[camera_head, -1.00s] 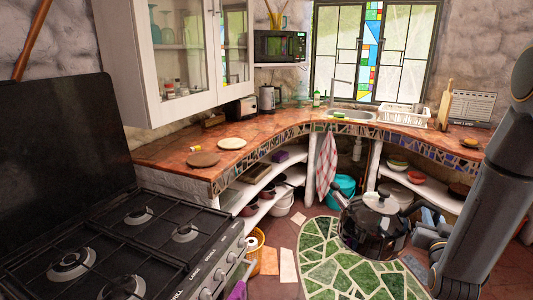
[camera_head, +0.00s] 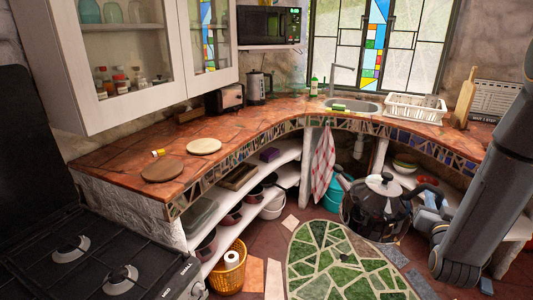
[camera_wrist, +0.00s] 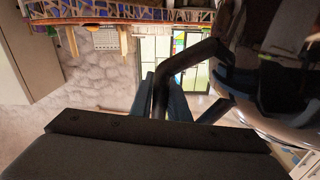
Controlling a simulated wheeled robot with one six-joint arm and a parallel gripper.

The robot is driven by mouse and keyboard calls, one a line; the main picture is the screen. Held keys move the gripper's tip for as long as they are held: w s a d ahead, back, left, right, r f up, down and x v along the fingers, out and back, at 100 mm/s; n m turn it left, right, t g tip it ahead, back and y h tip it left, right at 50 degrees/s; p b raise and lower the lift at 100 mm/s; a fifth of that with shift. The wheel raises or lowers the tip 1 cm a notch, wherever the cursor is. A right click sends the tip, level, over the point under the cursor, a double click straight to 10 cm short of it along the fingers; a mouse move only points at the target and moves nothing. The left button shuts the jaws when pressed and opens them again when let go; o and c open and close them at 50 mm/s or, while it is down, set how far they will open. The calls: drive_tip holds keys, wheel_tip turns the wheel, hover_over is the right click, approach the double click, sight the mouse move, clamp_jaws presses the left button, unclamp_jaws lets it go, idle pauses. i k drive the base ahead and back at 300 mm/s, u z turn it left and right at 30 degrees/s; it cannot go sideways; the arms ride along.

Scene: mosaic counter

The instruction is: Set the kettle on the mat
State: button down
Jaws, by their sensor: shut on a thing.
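In the head view the grip is partly hidden by my arm. Two round flat mats lie on the counter's left part: a brown one (camera_head: 162,171) near the front edge and a cream one (camera_head: 204,146) behind it. Both look bare. I cannot tell which one the task means.
A small yellow-capped item (camera_head: 158,153) lies beside the mats. A toaster (camera_head: 225,98) and another kettle (camera_head: 259,88) stand farther back. The wall cabinet (camera_head: 150,60) overhangs the left counter. The stove (camera_head: 95,262) is at lower left; a basket (camera_head: 229,272) stands on the floor.

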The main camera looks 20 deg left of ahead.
sight(163, 168)
drive_tip(key=i, duration=2.4)
drive_tip(key=u, duration=2.55)
